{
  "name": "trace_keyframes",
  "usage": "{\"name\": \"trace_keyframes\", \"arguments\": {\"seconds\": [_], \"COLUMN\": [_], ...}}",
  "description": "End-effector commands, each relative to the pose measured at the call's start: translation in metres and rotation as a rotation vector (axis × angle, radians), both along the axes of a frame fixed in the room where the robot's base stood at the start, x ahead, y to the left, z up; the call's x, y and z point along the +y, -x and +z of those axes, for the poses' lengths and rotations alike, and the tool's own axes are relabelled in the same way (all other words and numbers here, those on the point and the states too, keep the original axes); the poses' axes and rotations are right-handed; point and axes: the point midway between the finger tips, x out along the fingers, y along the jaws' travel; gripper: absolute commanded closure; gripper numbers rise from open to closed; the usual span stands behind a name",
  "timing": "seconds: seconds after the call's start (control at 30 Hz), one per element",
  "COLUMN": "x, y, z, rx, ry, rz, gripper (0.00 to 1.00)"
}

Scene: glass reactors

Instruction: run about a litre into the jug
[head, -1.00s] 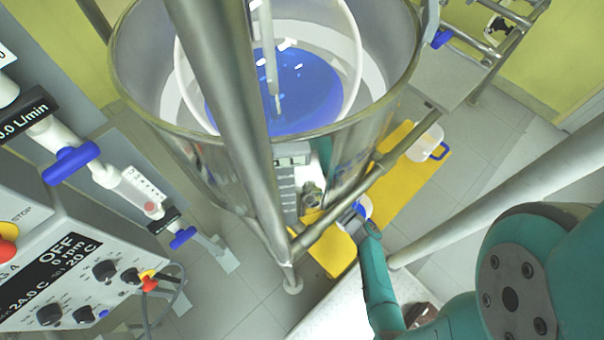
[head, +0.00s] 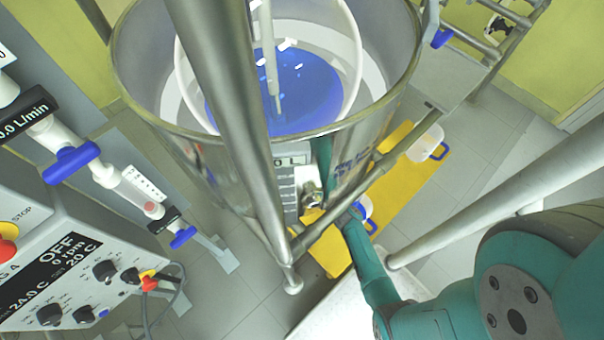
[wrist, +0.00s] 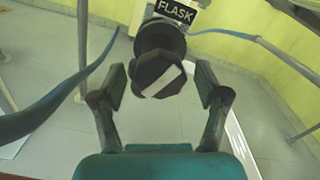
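In the wrist view a black valve knob (wrist: 158,75) with a white stripe is under a FLASK label (wrist: 177,14). My gripper (wrist: 160,92) is open, with one finger on each side of the knob; I cannot tell whether they touch it. In the head view the steel-walled reactor (head: 160,125) holds blue liquid (head: 305,95). A whitish jug (head: 430,140) with a blue handle stands on the yellow mat. Another whitish container (head: 366,207) with blue parts is mostly hidden by my arm. My gripper is hidden in the head view.
Steel frame tubes (head: 350,200) cross in front of the reactor. The control box (head: 70,270) at left reads OFF and 0 rpm, beside blue-handled valves (head: 70,163). The yellow mat (head: 395,205) lies on grey tiles. Blue hoses (wrist: 85,75) run beside the gripper in the wrist view.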

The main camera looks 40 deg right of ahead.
Motion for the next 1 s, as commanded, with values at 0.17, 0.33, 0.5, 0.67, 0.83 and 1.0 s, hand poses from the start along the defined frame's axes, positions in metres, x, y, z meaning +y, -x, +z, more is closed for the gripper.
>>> {"name": "trace_keyframes", "arguments": {"seconds": [0.17,0.33,0.5,0.67,0.83,1.0], "x": [0.0000,0.0000,0.0001,0.0001,0.0002,0.0002], "y": [0.0002,0.0002,0.0001,0.0001,0.0001,0.0001], "z": [0.0000,0.0001,0.0001,0.0001,0.0001,0.0001], "rx": [0.000,0.000,0.000,-0.002,-0.002,-0.002], "ry": [0.000,-0.005,-0.098,-0.217,-0.278,-0.281], "rz": [0.000,0.000,0.000,0.000,0.000,0.000], "gripper": [0.76,0.84,0.84,0.84,0.84,0.84]}}
